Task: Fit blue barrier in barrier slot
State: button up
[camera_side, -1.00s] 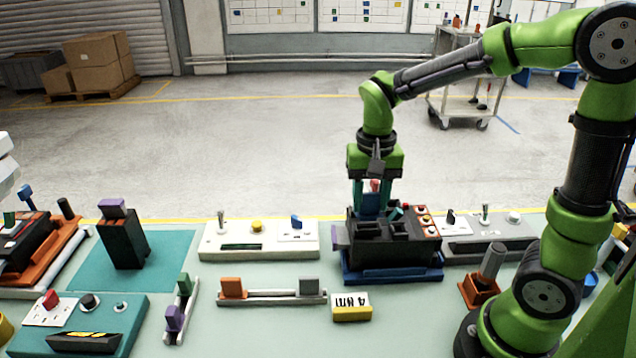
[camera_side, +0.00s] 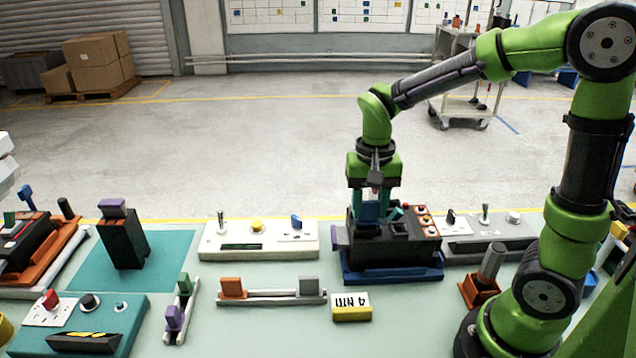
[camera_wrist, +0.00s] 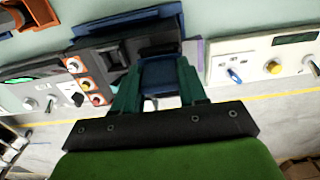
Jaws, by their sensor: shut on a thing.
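My gripper (camera_side: 369,205) points down over the black breaker unit (camera_side: 375,251), which sits on a blue base (camera_side: 392,275). It is shut on the blue barrier (camera_side: 369,212), held between the teal fingers. In the wrist view the blue barrier (camera_wrist: 160,76) shows between the fingertips (camera_wrist: 157,84), right at the black unit (camera_wrist: 110,56). The barrier is low at the unit's top, towards its left part. The barrier slot is hidden behind the barrier and fingers, so I cannot tell how deep the barrier sits.
A white panel (camera_side: 258,253) stands left of the unit and a grey panel (camera_side: 490,250) right of it. An orange holder (camera_side: 480,291) with a grey handle is near my base. A purple tab (camera_wrist: 194,52) projects from the unit's side.

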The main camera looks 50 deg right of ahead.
aim_at(369, 200)
jog(key=shift+f, duration=0.5)
jog(key=o, duration=1.1)
notch_tip(369, 200, up, 17)
jog(key=shift+f, duration=0.1)
jog(key=s+a+f+n+t+y, duration=0.2)
jog(key=s+a+f+n+t, duration=0.2)
jog(key=s+t, duration=0.3)
jog(key=shift+s+a+f+n, duration=0.35)
jog(key=shift+s+f+n, duration=0.2)
jog(key=shift+f, duration=0.35)
